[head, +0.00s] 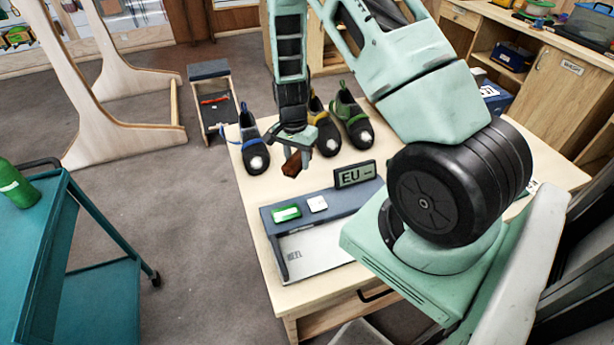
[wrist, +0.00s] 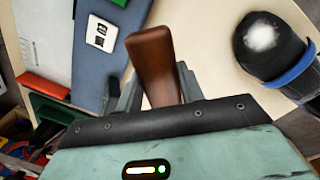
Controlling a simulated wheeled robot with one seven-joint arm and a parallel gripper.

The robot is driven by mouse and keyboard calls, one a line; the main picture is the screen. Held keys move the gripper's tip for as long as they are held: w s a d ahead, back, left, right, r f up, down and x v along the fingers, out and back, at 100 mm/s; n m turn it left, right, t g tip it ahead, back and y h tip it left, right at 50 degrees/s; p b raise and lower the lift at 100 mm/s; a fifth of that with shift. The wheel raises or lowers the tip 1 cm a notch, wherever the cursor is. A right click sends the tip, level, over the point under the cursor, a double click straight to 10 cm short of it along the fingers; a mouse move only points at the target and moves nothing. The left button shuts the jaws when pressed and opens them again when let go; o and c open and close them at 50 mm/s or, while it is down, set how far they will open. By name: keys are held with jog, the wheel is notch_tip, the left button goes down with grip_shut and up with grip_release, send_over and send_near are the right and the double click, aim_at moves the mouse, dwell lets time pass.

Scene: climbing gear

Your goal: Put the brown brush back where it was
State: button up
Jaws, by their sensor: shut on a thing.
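My gripper (head: 293,150) is shut on the brown brush (head: 292,164) and holds it above the table, between the shoes and the blue-grey measuring stand. In the wrist view, the brush (wrist: 152,58) shows as a smooth brown wooden piece between the fingers. Only part of the brush shows; the rest is hidden by the gripper.
Several dark climbing shoes (head: 355,130) stand along the back of the pale table (head: 262,230). The measuring stand (head: 345,203) bears a green item (head: 286,213), a white item (head: 317,204) and an EU display (head: 355,174). A teal cart (head: 105,262) stands at left.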

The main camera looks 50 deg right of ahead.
jog(key=d+m, duration=0.2)
jog(key=d, duration=0.1)
jog(key=d+m, duration=0.1)
jog(key=shift+s+d+r+m+t, duration=0.2)
jog(key=shift+r+m+t, duration=0.1)
jog(key=shift+r+t, duration=0.1)
jog(key=p, duration=0.2)
send_over(309, 181)
notch_tip(309, 181, down, 5)
jog(key=shift+f+p, duration=0.4)
jog(key=shift+f, duration=1.9)
jog(key=shift+f, duration=0.2)
jog(key=o, duration=0.9)
jog(key=shift+r, duration=0.15)
